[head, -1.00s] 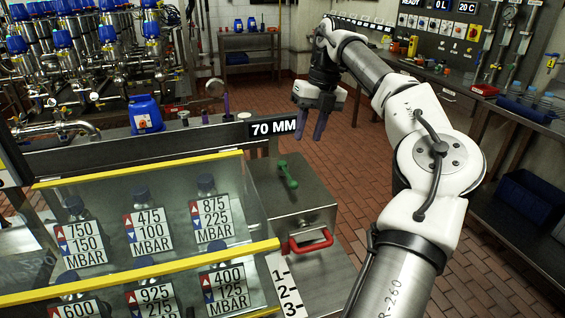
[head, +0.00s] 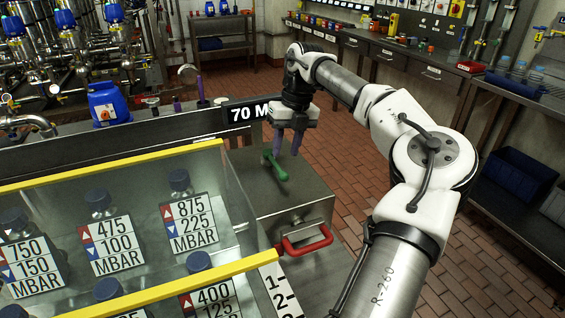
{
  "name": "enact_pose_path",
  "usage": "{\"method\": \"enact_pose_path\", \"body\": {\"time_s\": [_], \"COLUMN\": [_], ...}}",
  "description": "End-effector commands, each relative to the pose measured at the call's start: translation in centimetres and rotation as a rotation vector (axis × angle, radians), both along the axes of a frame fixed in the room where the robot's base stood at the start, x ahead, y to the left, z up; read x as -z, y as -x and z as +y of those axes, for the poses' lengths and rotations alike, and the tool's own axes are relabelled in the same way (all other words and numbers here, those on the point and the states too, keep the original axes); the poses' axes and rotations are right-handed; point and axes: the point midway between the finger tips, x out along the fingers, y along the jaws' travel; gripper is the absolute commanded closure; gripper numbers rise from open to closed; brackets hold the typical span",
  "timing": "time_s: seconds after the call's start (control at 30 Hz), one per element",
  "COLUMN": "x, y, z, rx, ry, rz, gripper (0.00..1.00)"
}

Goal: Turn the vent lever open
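A green lever (head: 274,165) stands on top of a steel box (head: 310,188), to the right of the glass-fronted case. No label on it can be read, so I cannot confirm that it is the vent lever. I cannot tell whether a finger touches the lever. A red handle (head: 307,241) is on the front of the same box.
A glass case with yellow edges (head: 130,160) and pressure labels fills the lower left. A blue-capped container (head: 104,104) and a "70 M" sign (head: 249,112) are behind it. Benches (head: 500,85) line the right side. Tiled floor (head: 345,160) is open between.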

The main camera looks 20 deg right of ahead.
Motion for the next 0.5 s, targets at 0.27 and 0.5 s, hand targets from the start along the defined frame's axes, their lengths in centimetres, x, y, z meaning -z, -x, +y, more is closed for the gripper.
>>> {"method": "enact_pose_path", "body": {"time_s": [0.27,0.5], "x": [4.1,5.1], "y": [0.0,0.0], "z": [0.8,1.0], "rx": [-0.001,0.001], "ry": [0.001,0.000], "rz": [0.001,-0.001], "gripper": [0.66,0.66]}}
